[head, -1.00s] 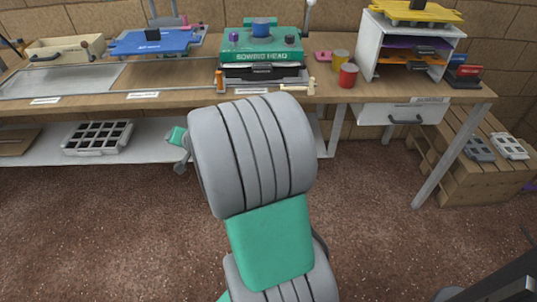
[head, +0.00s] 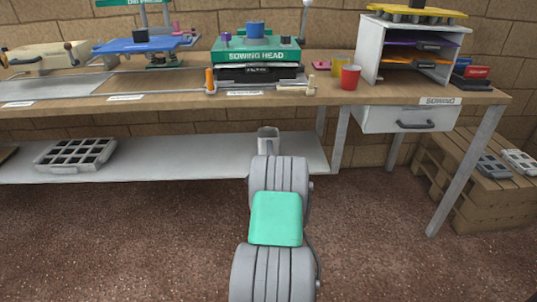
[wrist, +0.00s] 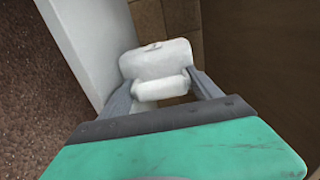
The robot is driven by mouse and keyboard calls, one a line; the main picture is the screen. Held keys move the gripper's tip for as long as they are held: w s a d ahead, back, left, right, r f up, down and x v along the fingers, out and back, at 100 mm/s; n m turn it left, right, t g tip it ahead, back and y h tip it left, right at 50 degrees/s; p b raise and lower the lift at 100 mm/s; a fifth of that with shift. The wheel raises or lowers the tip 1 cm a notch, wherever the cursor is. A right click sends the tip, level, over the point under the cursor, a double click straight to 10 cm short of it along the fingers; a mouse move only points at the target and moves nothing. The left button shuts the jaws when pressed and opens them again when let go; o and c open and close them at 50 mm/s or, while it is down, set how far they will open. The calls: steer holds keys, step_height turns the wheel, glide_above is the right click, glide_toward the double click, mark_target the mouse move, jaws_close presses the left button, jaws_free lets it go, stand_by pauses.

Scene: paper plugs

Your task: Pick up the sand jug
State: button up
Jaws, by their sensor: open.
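A pale grey-white jug (head: 268,138), the likely sand jug, stands on the low shelf under the bench; my arm hides its lower part in the head view. In the wrist view its pale body (wrist: 155,58) is just ahead, with a rounded white part like a handle (wrist: 165,88) nearer me. My gripper (wrist: 162,78) is open, with one grey finger on each side of that rounded part. I cannot tell whether the fingers touch it. The head view hides my gripper behind my arm.
The low white shelf (head: 205,161) is clear around the jug; a grey cell tray (head: 75,154) lies at its left. The wooden bench top (head: 160,88) is above. A red cup (head: 350,77) and yellow cup (head: 340,63) stand on it. A drawer (head: 407,119) hangs at right.

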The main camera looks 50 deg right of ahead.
steer(key=shift+c, duration=0.5)
steer(key=c, duration=1)
steer(key=shift+r, duration=0.15)
steer(key=shift+c, duration=0.9)
